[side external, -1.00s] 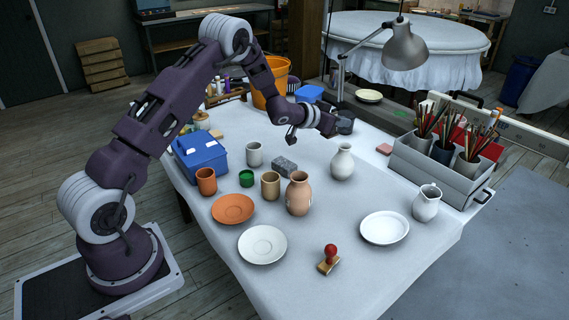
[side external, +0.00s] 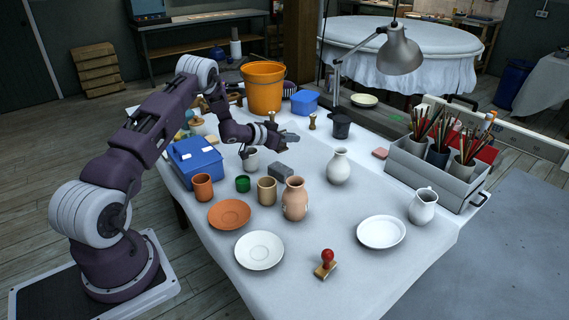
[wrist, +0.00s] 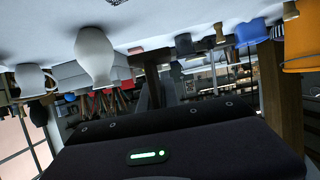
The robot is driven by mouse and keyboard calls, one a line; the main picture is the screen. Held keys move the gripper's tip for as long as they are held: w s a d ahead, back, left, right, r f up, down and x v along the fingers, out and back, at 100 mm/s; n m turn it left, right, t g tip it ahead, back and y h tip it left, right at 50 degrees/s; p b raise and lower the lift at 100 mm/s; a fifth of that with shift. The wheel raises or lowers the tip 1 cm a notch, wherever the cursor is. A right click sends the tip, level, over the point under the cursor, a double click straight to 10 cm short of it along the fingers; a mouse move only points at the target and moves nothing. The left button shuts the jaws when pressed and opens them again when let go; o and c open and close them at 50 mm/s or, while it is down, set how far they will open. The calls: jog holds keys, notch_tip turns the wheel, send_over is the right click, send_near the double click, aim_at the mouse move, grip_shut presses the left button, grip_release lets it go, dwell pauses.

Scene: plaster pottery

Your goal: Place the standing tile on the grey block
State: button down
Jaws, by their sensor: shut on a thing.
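My gripper (side external: 288,138) is above the table, behind and slightly above the grey block (side external: 281,170) in the side view, with a gap between them. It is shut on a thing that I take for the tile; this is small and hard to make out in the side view. The grey block lies on the table between the tan cup and the white vase, partly behind the terracotta vase. Its top looks bare.
The terracotta vase (side external: 295,199) and tan cup (side external: 267,191) stand close in front of the block. A light grey cup (side external: 251,160) stands to its left, a white vase (side external: 338,167) to its right. An orange bucket (side external: 264,88) stands behind.

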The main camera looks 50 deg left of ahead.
notch_tip(320, 180, down, 7)
dwell(0.3)
jog(key=c, duration=1.6)
grip_release()
jog(key=shift+f, duration=0.15)
